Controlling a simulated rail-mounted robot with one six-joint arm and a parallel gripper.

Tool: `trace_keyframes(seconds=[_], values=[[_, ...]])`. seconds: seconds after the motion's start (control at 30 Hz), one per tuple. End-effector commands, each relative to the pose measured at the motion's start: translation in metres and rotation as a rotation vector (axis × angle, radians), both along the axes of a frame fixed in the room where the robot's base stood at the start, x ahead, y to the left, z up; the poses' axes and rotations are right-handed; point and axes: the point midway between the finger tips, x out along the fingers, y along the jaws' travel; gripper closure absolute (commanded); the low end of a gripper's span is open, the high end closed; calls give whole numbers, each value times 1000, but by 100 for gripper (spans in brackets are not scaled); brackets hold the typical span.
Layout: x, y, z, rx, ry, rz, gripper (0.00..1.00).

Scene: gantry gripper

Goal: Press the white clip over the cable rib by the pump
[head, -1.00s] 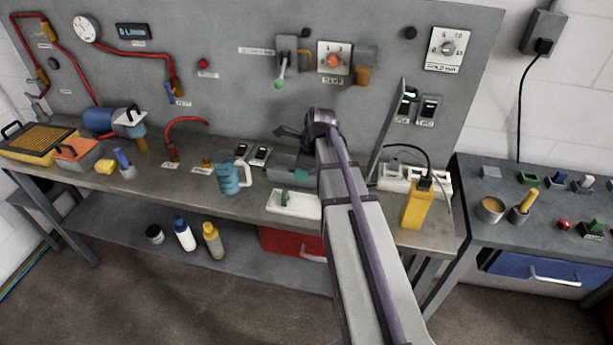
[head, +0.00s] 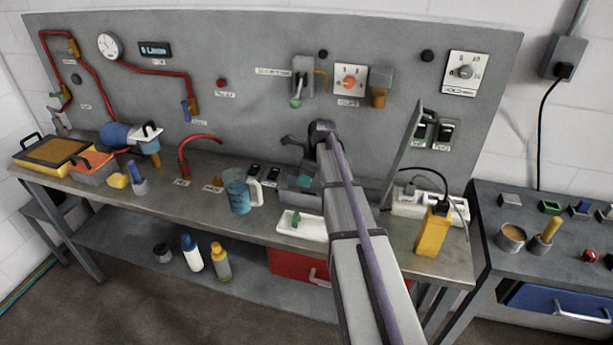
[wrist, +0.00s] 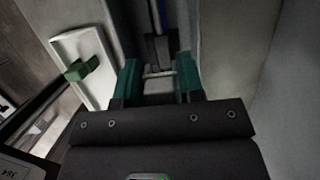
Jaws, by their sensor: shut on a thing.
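My gripper (wrist: 160,78) has green fingertips on both sides of a pale grey-white piece (wrist: 159,87), apparently the white clip, and is shut on it. In the head view my arm covers most of the gripper; a teal fingertip shows above the bench, behind the white tray (head: 312,230). In the wrist view the tray (wrist: 70,50) lies to the left of the fingers, with a small green piece (wrist: 82,68) on it. A blue body (head: 118,135) with a white plate at the left of the bench may be the pump. I cannot make out the cable rib.
A yellow box (head: 433,232) with a black cable and a white socket strip (head: 405,202) stand to the right. The back board (head: 240,60) carries dials and switches.

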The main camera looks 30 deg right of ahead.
Motion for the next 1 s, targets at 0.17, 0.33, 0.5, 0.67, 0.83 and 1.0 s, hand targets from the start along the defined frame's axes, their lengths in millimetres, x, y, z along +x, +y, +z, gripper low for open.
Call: trace_keyframes(seconds=[0.17, 0.33, 0.5, 0.67, 0.83, 1.0], values=[[0, 0, -27, 0, 0, 0, 85], [0, 0, -32, 0, 0, 0, 85], [0, 0, -30, 0, 0, 0, 85], [0, 0, -30, 0, 0, 0, 85], [0, 0, -30, 0, 0, 0, 85], [0, 0, -30, 0, 0, 0, 85]])
